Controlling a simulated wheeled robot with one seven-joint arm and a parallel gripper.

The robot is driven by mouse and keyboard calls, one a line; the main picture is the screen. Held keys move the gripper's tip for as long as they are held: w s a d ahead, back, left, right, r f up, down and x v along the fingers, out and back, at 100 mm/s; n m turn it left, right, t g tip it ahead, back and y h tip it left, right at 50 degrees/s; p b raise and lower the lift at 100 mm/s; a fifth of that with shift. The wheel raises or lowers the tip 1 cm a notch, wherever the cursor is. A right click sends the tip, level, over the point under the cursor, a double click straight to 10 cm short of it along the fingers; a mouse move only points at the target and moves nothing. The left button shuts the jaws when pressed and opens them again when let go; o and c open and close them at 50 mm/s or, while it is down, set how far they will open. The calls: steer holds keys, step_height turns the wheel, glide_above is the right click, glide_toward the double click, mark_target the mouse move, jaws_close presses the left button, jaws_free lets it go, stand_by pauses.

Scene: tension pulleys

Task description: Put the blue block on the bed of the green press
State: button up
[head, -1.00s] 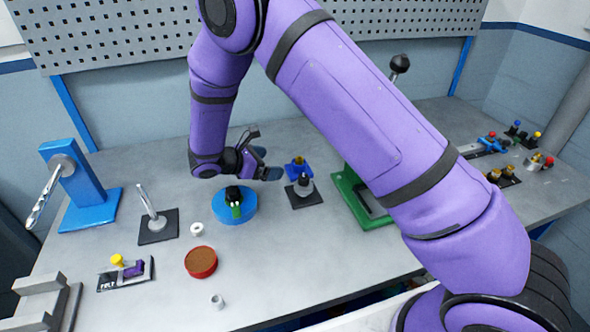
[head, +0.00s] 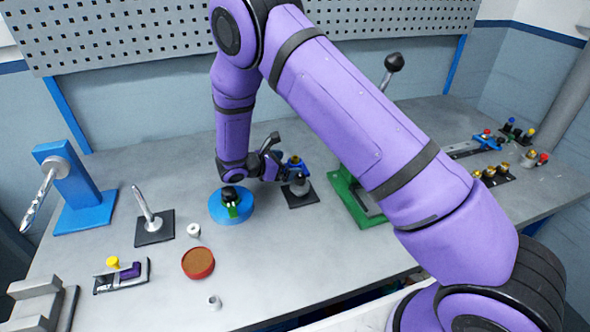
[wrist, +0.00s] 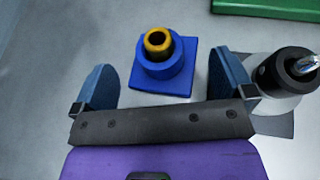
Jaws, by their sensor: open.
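The blue block (wrist: 150,80) stands upright on the bench, with a round blue boss and a brass ring on top. In the head view the block (head: 296,164) is partly hidden by my gripper (head: 281,161). In the wrist view my gripper (wrist: 165,82) is open, with one blue finger to each side of the block and clear gaps between. The block is a little ahead of the pads. The green press (head: 345,192) stands to the right, its bed partly hidden by my arm. A green edge of the press (wrist: 265,7) shows in the wrist view.
A grey knob on a black plate (head: 299,190) stands close to the block; in the wrist view it is right beside my right finger (wrist: 232,82). A blue round base (head: 231,206) is to the left. A black-knobbed lever (head: 393,63) rises behind the press.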

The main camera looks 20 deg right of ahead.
steer(key=shift+x, duration=1.1)
steer(key=c, duration=1)
